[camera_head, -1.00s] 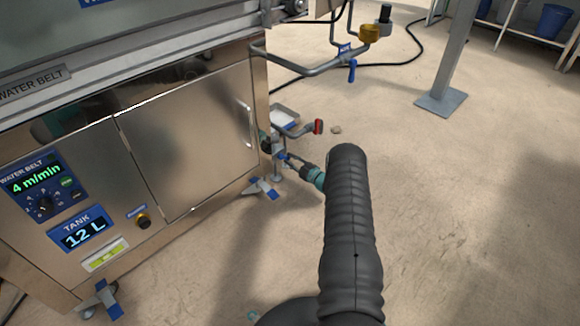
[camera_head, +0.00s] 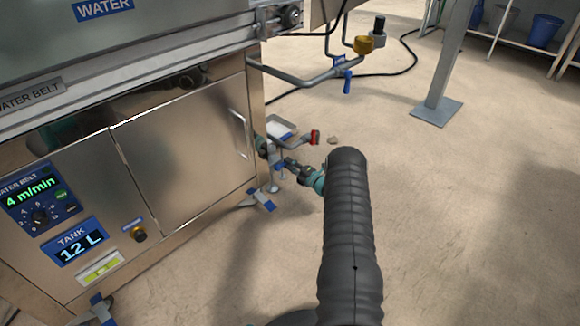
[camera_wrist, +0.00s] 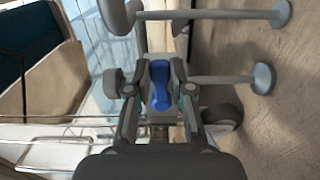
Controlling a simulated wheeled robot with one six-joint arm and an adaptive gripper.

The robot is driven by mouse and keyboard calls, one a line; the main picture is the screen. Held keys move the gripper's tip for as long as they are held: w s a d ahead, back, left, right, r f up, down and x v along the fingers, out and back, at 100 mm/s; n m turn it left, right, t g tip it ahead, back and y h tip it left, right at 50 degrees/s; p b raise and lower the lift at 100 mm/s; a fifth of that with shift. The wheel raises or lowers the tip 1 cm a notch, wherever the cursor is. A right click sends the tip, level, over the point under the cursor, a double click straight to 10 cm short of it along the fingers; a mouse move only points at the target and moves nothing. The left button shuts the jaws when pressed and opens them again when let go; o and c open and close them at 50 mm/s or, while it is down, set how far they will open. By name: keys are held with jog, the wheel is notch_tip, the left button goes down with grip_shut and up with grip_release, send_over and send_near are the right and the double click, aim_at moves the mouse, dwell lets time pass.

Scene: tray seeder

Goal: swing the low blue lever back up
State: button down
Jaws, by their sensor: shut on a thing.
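The low blue lever (camera_wrist: 159,88) shows in the wrist view, lying between the two fingers of my gripper (camera_wrist: 157,78). The fingers are shut on it, one on each side. In the head view my gripper (camera_head: 285,164) is low beside the right end of the steel machine, by the low pipework (camera_head: 263,146). The lever is hard to make out there, as the gripper covers it.
Another blue lever (camera_head: 348,81) hangs on the upper pipe. The steel cabinet (camera_head: 185,150) is at left. Open floor lies to the right.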

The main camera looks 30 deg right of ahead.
dwell(0.5)
jog(key=c, duration=1)
grip_release()
jog(key=v, duration=1.2)
jog(key=shift+r, duration=0.1)
